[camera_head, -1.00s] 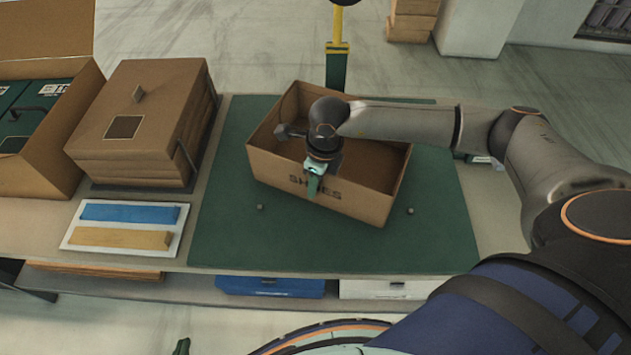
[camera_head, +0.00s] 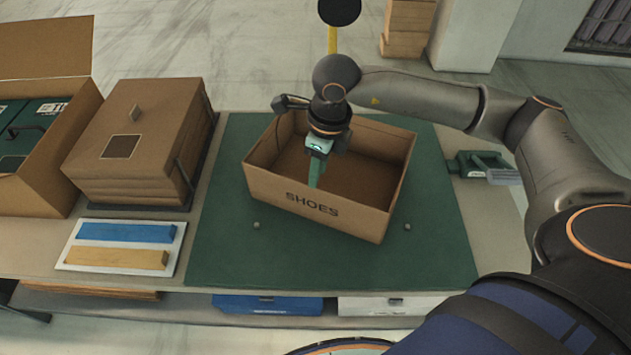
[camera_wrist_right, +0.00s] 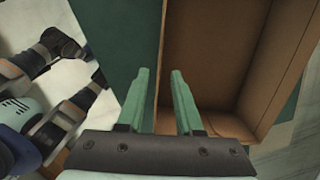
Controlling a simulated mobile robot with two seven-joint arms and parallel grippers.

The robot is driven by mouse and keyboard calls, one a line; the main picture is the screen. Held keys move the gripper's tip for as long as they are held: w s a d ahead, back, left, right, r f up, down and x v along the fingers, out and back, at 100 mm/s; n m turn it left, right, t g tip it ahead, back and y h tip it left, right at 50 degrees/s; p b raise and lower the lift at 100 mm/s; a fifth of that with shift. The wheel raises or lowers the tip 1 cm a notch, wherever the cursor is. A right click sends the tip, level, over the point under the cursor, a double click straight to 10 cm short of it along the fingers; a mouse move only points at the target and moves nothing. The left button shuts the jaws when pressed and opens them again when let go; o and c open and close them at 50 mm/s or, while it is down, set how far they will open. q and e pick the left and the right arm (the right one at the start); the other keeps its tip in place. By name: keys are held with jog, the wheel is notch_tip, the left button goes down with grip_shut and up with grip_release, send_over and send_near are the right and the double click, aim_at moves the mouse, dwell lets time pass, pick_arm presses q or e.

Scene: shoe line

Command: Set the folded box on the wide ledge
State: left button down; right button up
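The folded box (camera_head: 312,203) is a brown open-topped carton marked SHOES, standing slightly turned on the green mat (camera_head: 225,250). It looks empty. My right gripper (camera_head: 315,174) points down over the box near its front wall, partly hiding the inside. In the right wrist view its two green fingers (camera_wrist_right: 160,85) are apart with nothing held; the box's rim (camera_wrist_right: 159,60) shows beyond the gap. Whether a finger touches the wall cannot be told. My left gripper is not in view. I cannot tell which surface is the wide ledge.
A green tool (camera_head: 480,165) lies right. Two small pegs (camera_head: 407,227) flank the box's front.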

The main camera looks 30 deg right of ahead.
jog(key=shift+o, duration=0.4)
jog(key=shift+g+h, duration=0.3)
jog(key=shift+g, duration=0.2)
jog(key=r, duration=0.1)
jog(key=r+p, duration=0.1)
jog(key=r, duration=0.1)
jog(key=w+r, duration=0.1)
jog(key=shift+a+r+p, duration=0.35)
jog(key=shift+a, duration=0.05)
notch_tip(320, 180, down, 6)
jog(key=shift+s+f, duration=0.1)
notch_tip(320, 180, down, 6)
jog(key=p, duration=0.1)
jog(key=shift+w, duration=0.2)
jog(key=shift+f, duration=0.1)
jog(key=shift+c, duration=0.2)
grip_shut()
